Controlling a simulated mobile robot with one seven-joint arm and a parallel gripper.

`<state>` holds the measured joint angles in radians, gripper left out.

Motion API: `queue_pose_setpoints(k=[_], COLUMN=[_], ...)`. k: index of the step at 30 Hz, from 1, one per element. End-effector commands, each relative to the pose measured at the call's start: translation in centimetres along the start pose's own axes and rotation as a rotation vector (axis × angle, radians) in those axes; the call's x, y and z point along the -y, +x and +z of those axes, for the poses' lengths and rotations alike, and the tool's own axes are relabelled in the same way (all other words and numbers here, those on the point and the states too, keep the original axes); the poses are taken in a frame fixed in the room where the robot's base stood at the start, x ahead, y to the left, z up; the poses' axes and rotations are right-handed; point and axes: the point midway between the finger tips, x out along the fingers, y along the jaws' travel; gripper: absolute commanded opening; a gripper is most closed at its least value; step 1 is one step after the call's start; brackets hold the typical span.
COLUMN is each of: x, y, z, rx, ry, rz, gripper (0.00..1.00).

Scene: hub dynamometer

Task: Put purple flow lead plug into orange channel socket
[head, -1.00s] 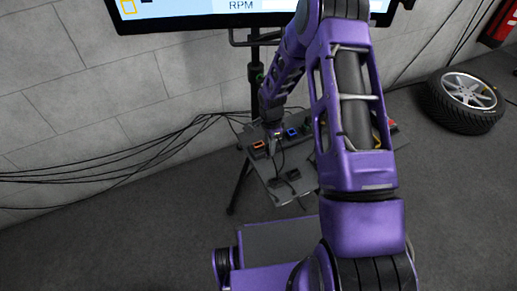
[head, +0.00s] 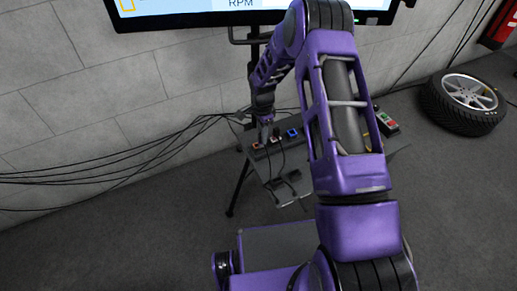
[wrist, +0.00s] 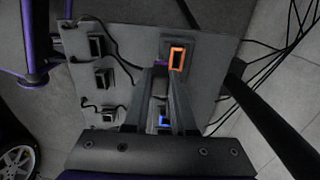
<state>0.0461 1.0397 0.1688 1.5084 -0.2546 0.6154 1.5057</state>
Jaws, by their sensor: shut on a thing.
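The orange channel socket (wrist: 177,59) is a bright orange rectangular frame on the grey board in the wrist view. In the head view it shows small (head: 256,146) at the board's left end. My gripper (wrist: 161,72) is shut on a small dark plug, mostly hidden between the fingers. In the head view my gripper (head: 265,133) is just above the orange socket. Contact cannot be told.
A blue socket (wrist: 163,118) lies between my fingers in the wrist view. Several black plugs (wrist: 104,77) with leads sit along the board's left side. A screen (head: 250,14) hangs behind the stand. Black cables (head: 110,178) run along the wall. A wheel (head: 466,102) lies right.

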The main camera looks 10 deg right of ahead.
Motion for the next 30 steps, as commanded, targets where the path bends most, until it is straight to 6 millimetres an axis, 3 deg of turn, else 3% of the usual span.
queue_pose_setpoints(k=[14, 30], x=[2.8, 2.9], y=[0.0, 0.5], z=[0.0, 0.0], rx=[0.000, 0.001], ry=[0.000, 0.000], rz=[-0.002, 0.000], gripper=[0.00, 0.00])
